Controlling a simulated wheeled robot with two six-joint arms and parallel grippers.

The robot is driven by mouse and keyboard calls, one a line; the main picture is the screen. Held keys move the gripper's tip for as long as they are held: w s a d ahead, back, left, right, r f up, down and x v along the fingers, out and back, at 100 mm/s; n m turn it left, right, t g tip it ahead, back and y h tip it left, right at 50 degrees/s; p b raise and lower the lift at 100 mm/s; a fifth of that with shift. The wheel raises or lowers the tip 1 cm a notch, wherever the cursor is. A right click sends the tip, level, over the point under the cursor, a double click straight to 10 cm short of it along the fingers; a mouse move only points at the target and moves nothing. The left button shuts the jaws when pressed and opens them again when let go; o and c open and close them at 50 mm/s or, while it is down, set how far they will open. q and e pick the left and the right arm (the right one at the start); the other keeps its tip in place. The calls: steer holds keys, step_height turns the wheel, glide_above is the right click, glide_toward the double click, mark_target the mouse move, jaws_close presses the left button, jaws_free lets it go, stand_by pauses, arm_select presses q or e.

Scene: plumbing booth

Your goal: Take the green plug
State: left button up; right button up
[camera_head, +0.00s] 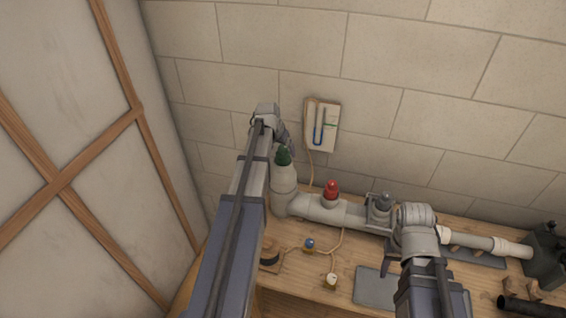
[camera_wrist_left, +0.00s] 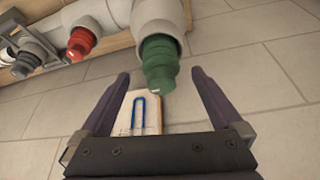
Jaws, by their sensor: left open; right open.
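The green plug (camera_head: 283,156) sits in the upright open end of the grey pipe (camera_head: 284,182) at the left of the bench. In the left wrist view the green plug (camera_wrist_left: 159,62) shows its ribbed tip between the two open fingers of my left gripper (camera_wrist_left: 157,88), touching neither. In the head view my left gripper (camera_head: 284,137) is beside the plug's top, partly hidden by its own arm. My right gripper (camera_head: 381,207) is open, near the grey plug (camera_head: 384,201) on the pipe; its fingers are hard to make out.
A red plug (camera_head: 331,188) stands in the pipe's middle branch. A white panel (camera_head: 321,126) with a blue mark hangs on the wall behind. Small corded items, including a blue-topped one (camera_head: 309,243), lie on the wooden bench (camera_head: 300,268). A dark box (camera_head: 545,254) stands far right.

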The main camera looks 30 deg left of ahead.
mark_target(283, 154)
arm_select(q)
steer(key=b+x, duration=0.3)
steer(key=x, duration=0.1)
steer(key=shift+f, duration=0.2)
steer(key=shift+r, duration=0.1)
jaws_close()
stand_by(0.6)
